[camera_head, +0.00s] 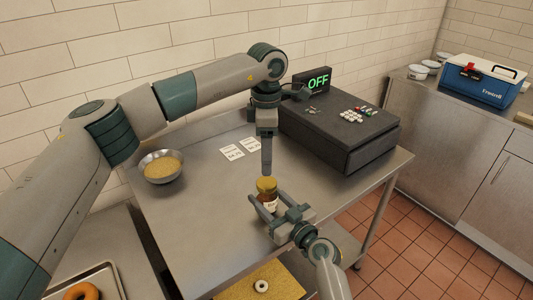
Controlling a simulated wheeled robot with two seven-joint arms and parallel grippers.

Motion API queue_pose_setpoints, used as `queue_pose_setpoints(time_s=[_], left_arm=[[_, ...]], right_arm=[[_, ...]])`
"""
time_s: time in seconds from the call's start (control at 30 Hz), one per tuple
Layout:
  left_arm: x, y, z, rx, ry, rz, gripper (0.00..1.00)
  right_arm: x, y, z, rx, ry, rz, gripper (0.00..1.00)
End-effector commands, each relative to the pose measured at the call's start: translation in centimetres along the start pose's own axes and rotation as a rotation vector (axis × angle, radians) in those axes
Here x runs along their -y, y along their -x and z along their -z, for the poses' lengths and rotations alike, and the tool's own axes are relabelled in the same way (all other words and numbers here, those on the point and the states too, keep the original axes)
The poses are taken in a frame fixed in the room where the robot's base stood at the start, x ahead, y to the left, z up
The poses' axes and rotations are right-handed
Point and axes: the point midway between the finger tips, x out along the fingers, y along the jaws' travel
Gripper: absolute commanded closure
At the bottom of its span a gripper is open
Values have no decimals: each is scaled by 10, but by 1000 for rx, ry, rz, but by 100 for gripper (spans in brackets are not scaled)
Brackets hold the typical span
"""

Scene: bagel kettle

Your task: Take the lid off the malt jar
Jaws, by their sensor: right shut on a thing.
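The malt jar (270,204) is a small brown jar with a pale label, standing at the right front of the steel table. Its gold-yellow lid (266,184) sits on top. My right gripper (267,207) comes in from the front right and is shut on the jar's body, below the lid. My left gripper (266,172) points straight down right above the lid. Its fingers are seen edge-on, so their opening and any contact with the lid cannot be told.
A bowl of grain (161,167) and two white cards (240,149) are on the steel table (200,215). A dark box (350,130) with small items and an OFF display (313,80) stands behind right. A tan board (262,283) with a pale ring is in front.

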Motion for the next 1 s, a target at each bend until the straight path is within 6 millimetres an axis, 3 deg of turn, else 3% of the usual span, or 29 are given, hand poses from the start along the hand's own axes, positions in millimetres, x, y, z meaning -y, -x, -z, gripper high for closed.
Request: queue_pose_setpoints(time_s=[1.0], left_arm=[[0,0,0,0,-1586,0,41]], right_arm=[[0,0,-1,1,-1,0,100]])
